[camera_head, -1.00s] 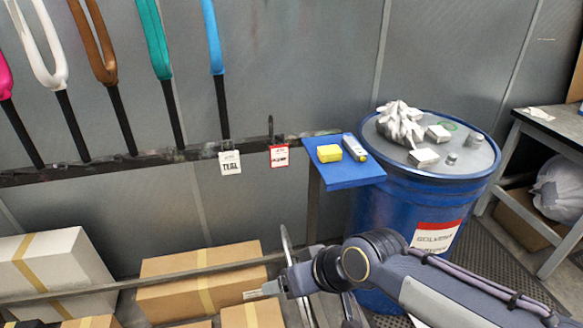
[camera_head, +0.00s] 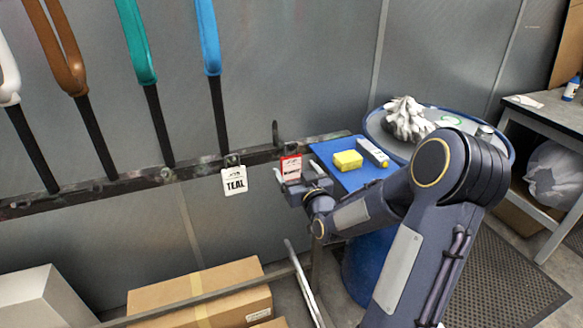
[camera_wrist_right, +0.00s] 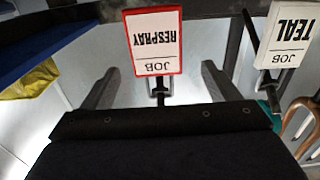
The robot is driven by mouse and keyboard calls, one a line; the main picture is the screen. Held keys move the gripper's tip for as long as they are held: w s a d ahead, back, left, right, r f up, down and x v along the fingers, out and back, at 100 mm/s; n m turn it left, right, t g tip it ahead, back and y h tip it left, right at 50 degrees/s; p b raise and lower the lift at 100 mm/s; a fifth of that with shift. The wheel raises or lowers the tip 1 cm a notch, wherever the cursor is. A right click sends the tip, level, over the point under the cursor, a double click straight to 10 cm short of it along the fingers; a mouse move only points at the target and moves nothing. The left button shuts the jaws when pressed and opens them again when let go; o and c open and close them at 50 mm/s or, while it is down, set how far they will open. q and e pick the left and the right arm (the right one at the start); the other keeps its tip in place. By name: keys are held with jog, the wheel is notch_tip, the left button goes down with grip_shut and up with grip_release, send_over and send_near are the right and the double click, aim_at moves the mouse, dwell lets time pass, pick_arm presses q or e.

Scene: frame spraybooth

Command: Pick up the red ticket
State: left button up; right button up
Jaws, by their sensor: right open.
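The red ticket (camera_head: 291,166) is a white card with a red border, hanging from the dark rail beside the white TEAL ticket (camera_head: 234,180). In the right wrist view the red ticket (camera_wrist_right: 153,42) appears upside down and reads JOB RESPRAY. My right gripper (camera_head: 290,185) is just below and in front of the red ticket, partly covering its lower edge. In the wrist view its two fingers are apart, one on each side of the ticket's hanging clip, with nothing clearly held. The TEAL ticket (camera_wrist_right: 287,35) lies outside the right-hand finger. My left gripper is not seen.
A blue shelf (camera_head: 345,178) with a yellow block (camera_head: 348,160) and a white-grey device (camera_head: 372,153) sits just right of the gripper. A blue drum (camera_head: 365,265) stands behind my arm. Frame forks hang at left; cardboard boxes (camera_head: 200,290) lie below.

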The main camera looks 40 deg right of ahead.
aim_at(292, 159)
jog(key=p+x, duration=0.2)
jog(key=x, duration=0.3)
jog(key=shift+w+d+r, duration=0.2)
jog(key=shift+w+d, duration=0.1)
jog(key=shift+d, duration=0.05)
jog(key=shift+w+f, duration=0.1)
jog(key=shift+w, duration=0.3)
jog(key=c, duration=1.1)
jog(key=shift+o, duration=0.2)
jog(key=shift+s, duration=0.1)
jog(key=shift+s+r, duration=0.35)
jog(key=shift+r, duration=0.15)
jog(key=s+a+r, duration=0.2)
jog(key=s+r, duration=0.1)
jog(key=s, duration=0.3)
jog(key=s+a+r+b, duration=0.1)
jog(key=s+a+r, duration=0.1)
jog(key=s+r, duration=0.2)
jog(key=shift+s+b, duration=0.3)
jog(key=shift+s, duration=1)
